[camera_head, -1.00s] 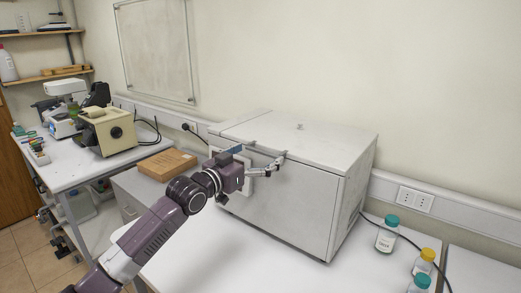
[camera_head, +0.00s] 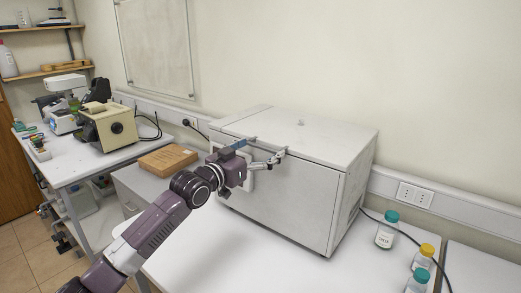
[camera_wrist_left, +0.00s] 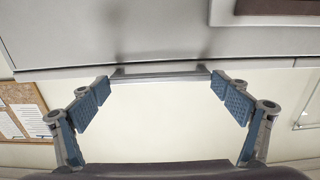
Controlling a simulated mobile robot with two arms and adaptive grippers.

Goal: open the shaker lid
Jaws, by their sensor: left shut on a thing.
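The shaker (camera_head: 285,200) is a large pale grey box on the white bench. Its lid (camera_head: 320,140) lies flat on top and looks closed. My left gripper (camera_head: 266,148) is at the lid's front edge, towards the left end. In the left wrist view, its two blue-padded fingers (camera_wrist_left: 162,98) are spread wide, at the two ends of the lid's thin metal handle (camera_wrist_left: 160,77), and hold it. The finger contacts are small and partly hidden. My right gripper is in neither view.
Bottles with teal (camera_head: 386,232) and yellow (camera_head: 423,259) caps stand right of the shaker. The wall is close behind the shaker. The bench front is clear.

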